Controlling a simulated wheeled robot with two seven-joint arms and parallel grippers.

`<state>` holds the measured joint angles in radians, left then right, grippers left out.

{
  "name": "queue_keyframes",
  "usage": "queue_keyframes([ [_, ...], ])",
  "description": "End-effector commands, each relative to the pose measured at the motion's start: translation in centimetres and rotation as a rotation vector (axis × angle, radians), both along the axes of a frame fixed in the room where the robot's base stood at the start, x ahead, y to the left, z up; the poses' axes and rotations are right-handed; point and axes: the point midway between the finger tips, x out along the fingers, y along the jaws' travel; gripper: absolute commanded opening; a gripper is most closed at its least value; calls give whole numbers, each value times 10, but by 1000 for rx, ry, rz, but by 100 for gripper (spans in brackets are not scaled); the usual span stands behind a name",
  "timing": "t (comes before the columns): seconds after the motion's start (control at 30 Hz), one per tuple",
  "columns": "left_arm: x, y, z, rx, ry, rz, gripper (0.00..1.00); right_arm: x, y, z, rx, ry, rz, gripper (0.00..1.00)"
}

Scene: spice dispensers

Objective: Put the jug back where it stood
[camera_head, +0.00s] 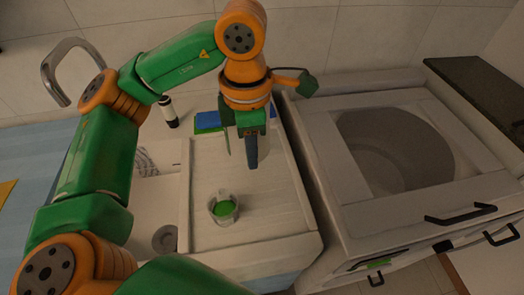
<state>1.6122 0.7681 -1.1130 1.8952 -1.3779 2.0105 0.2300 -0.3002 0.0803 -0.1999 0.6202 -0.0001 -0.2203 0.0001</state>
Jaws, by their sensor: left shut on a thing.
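My left gripper (250,160) points down over the pale wooden counter (270,205). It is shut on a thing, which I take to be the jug. The jug is mostly hidden behind the gripper; only a pale, greenish strip (227,138) shows at its left side. A clear glass (223,209) with green content stands upright on the counter, below and a little left of the gripper, apart from its fingers. My right gripper is not in view.
A dark bottle with a white band (168,112) stands at the back left. Blue and green flat items (207,121) lie behind the gripper. A white unit with a round basin (395,150) stands to the right. The counter's front right part is clear.

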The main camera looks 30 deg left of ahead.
Motion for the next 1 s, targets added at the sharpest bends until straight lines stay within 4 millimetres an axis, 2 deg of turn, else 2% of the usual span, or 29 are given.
queue_keyframes([
  [0.07, 18, 4, -8, -2, 6, 4, 0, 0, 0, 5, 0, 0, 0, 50],
  [0.1, 25, 5, -21, -3, 5, 1, 0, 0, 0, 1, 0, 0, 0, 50],
  [0.2, 41, 8, -41, -4, 4, 0, 0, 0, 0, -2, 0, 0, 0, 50],
  [0.47, 65, 14, -68, 0, 3, 0, 0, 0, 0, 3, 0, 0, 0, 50],
  [0.53, 64, 14, -78, 1, 3, -1, 0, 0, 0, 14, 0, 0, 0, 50],
  [0.67, 64, 13, -94, 0, -1, -2, 0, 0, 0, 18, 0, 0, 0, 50],
  [0.97, 65, 13, -100, -1, -4, -2, 0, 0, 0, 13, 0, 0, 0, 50],
  [1.0, 64, 13, -100, 0, -1, -2, 27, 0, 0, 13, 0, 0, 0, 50],
])
